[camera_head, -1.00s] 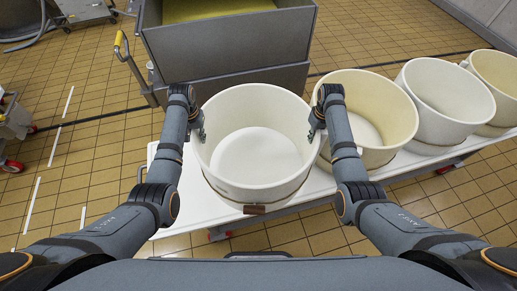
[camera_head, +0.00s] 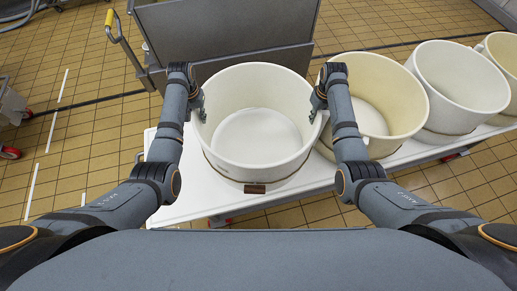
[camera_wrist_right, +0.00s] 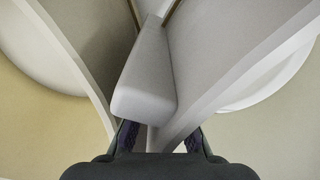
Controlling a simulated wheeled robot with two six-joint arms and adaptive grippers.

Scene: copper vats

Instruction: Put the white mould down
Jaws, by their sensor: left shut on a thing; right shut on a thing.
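The white mould (camera_head: 254,168) is a wide, round, open tub with a small brown tag at the front, in the middle of the head view. It stands upright over the left part of the white table. Whether its base touches the table top cannot be told. My left gripper (camera_head: 200,108) is shut on its left side near the rim. My right gripper (camera_head: 318,104) is shut on its right side. In the right wrist view, the fingers (camera_wrist_right: 158,138) are at a pale block-like handle (camera_wrist_right: 145,78) beside the mould's wall; the fingertips are partly hidden.
A cream mould (camera_head: 397,88) stands close to the right, almost against my right gripper. More moulds (camera_head: 452,88) follow along the white table (camera_head: 185,205). Bare table shows at the front left.

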